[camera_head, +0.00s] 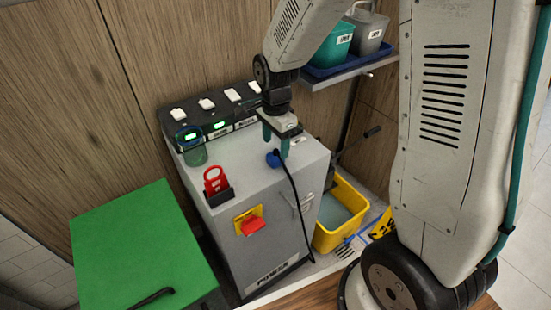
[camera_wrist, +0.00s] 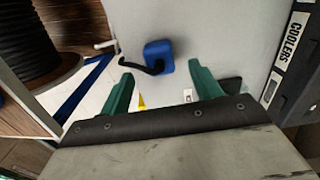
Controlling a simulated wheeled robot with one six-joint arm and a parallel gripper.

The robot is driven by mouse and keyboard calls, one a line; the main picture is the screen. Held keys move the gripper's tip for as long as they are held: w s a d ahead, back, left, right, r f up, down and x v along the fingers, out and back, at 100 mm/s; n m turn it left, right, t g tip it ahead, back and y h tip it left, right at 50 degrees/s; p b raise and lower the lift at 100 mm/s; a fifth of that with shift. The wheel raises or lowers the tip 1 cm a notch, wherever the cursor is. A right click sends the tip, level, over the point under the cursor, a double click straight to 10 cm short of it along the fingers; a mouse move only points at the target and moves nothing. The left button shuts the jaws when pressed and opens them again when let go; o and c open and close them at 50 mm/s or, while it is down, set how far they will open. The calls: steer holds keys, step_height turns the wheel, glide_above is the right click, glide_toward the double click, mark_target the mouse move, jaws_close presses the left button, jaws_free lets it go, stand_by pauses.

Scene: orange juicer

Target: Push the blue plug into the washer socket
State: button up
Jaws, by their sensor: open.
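The blue plug (camera_head: 272,159) lies on the grey cabinet top, with its black cord hanging down over the front. In the wrist view the blue plug (camera_wrist: 160,54) sits just beyond and between the fingertips, its cord leaving to the left. My gripper (camera_head: 276,145) points down over the cabinet top, open, with green fingers. In the wrist view my gripper (camera_wrist: 161,66) has its fingers wide apart with nothing between them. A black panel (camera_head: 212,128) with white switches and green lights runs along the cabinet's back. I cannot tell which socket there is the washer's.
The grey cabinet (camera_head: 262,215) carries a red padlock-shaped piece (camera_head: 215,180) and a red knob (camera_head: 253,225). A yellow bin (camera_head: 343,209) is at right, a green-topped table (camera_head: 130,250) at left. A shelf (camera_head: 350,68) holds buckets.

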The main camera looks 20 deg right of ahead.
mark_target(276, 154)
steer(key=shift+f, duration=2.6)
steer(key=shift+c, duration=0.3)
steer(key=c, duration=0.9)
